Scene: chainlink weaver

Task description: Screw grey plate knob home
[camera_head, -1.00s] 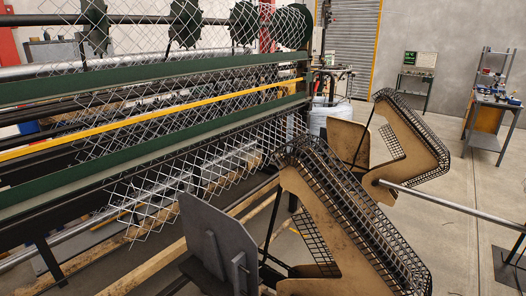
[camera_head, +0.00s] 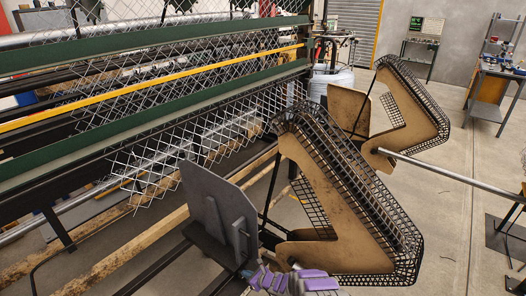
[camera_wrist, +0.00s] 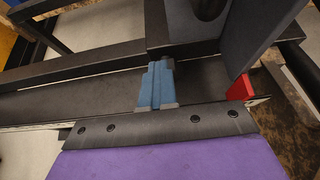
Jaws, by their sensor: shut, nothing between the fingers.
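The grey plate (camera_head: 220,207) stands upright on a dark frame in front of the weaving machine, with two short bars on its face. In the wrist view a dark grey plate edge (camera_wrist: 258,35) shows at the upper right. My gripper (camera_head: 247,274) is low beside the plate's foot, its purple body at the bottom of the head view. In the wrist view my gripper's blue fingers (camera_wrist: 159,68) are together and empty, over a dark frame bar. A red part (camera_wrist: 240,88) sits right of the fingers, below the plate edge. I cannot tell whether it is the knob.
Two tan angled guides with black mesh (camera_head: 345,200) stand right of the plate, the nearer one close to my arm. A steel rod (camera_head: 455,178) runs out to the right. The machine's green beams and wire mesh (camera_head: 195,135) fill the left. Concrete floor lies open at right.

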